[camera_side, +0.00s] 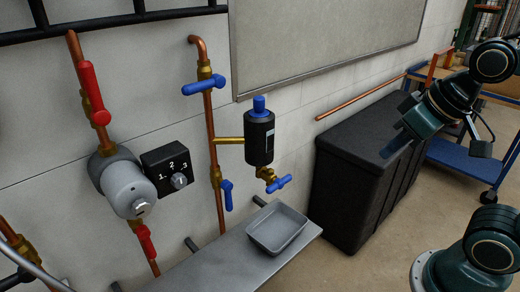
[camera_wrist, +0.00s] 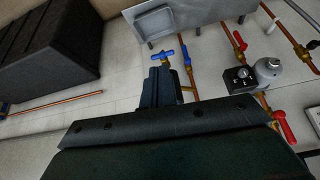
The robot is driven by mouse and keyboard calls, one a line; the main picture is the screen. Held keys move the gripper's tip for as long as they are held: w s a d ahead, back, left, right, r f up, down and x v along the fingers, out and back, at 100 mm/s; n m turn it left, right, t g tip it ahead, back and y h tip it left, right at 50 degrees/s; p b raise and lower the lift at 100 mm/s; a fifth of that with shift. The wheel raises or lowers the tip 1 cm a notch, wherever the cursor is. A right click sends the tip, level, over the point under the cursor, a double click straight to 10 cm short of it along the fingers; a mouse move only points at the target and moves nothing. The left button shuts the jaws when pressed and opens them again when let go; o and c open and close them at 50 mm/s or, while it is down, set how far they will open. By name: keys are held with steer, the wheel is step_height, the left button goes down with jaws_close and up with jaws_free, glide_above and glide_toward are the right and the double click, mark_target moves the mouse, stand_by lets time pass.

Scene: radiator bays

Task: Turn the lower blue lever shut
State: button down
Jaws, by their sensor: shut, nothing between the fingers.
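The lower blue lever (camera_side: 227,195) is on the copper pipe (camera_side: 213,150) below the brass side branch. It points along the pipe. In the wrist view a blue lever (camera_wrist: 185,50), apparently the same one, stands near the pipe. The upper blue lever (camera_side: 204,85) lies across the pipe. A small blue tap handle (camera_side: 278,183) sits under the black cylinder (camera_side: 259,137); it also shows in the wrist view (camera_wrist: 165,54). My gripper (camera_side: 393,148) is shut and empty, in the air over the black box, well right of the levers. Its fingers (camera_wrist: 157,75) partly hide the cylinder in the wrist view.
A grey tray (camera_side: 276,228) sits on a metal shelf (camera_side: 240,258) below the tap. A black box (camera_side: 350,185) stands against the wall. Red levers (camera_side: 93,92) and a numbered dial (camera_side: 167,168) are at the left. A blue cart (camera_side: 465,160) stands behind my arm.

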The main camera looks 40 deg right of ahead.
mark_target(228, 197)
steer(key=w+d+f+m, duration=0.2)
steer(key=w+f+m, duration=0.3)
steer(key=w+f, duration=1)
steer(key=w+a+f+m+t, duration=0.1)
steer(key=w+f+m+t, duration=0.3)
steer(key=f, duration=0.3)
steer(key=w+a+f+m+t, duration=0.1)
steer(key=w+f+m+t, duration=0.2)
steer(key=f, duration=0.5)
steer(key=w+a+f+m+t+y, duration=0.1)
steer(key=w+f+m+t, duration=0.3)
steer(key=f, duration=0.4)
steer(key=shift+w+m+t, duration=0.3)
steer(key=shift+w+t, duration=0.4)
steer(key=shift+w, duration=0.15)
steer(key=shift+w+f, duration=0.1)
steer(key=shift+w, duration=0.05)
steer(key=w+a, duration=0.4)
steer(key=w, duration=0.6)
steer(key=shift+w, duration=0.2)
